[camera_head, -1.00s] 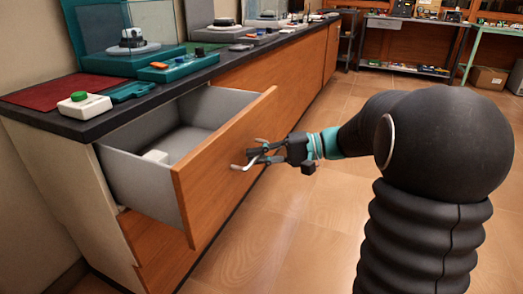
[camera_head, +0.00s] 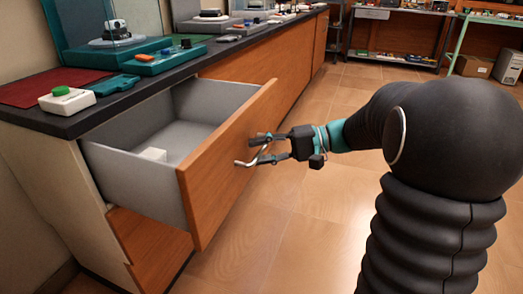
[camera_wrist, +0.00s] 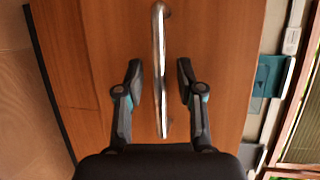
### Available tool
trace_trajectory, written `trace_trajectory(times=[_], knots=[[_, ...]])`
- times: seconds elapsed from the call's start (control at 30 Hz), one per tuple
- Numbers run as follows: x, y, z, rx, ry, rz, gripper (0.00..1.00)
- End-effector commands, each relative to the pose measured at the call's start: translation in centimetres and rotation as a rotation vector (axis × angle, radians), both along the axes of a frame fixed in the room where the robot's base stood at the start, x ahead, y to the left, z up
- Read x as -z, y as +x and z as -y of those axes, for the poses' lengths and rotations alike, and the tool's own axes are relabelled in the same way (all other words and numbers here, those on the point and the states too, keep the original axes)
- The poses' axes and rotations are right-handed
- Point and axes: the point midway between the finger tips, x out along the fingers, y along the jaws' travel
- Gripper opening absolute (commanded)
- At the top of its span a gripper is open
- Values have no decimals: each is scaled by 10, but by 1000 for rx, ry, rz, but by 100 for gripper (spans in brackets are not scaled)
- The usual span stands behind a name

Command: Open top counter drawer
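The top counter drawer (camera_head: 228,155) has a wooden front and grey sides and stands well out from the cabinet. A small white block (camera_head: 152,154) lies inside it. Its curved metal handle (camera_head: 262,155) is on the front and shows in the wrist view as an upright silver bar (camera_wrist: 159,70). My gripper (camera_head: 262,148) is at the handle. In the wrist view my gripper (camera_wrist: 160,82) is open, with one finger on each side of the bar and a visible gap on both sides.
The dark countertop (camera_head: 150,92) carries a red mat (camera_head: 36,88), a white box with a green button (camera_head: 67,100) and teal trays (camera_head: 135,62). A lower wooden front (camera_head: 150,245) shows under the drawer. The floor (camera_head: 290,235) right of the drawer is clear.

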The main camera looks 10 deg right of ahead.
Motion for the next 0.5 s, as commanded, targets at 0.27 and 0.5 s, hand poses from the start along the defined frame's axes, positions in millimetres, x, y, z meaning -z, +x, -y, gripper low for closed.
trace_trajectory(times=[0.27,0.5], knots=[[-1,0,7,2,0,0,37],[-9,-5,46,6,0,1,37]])
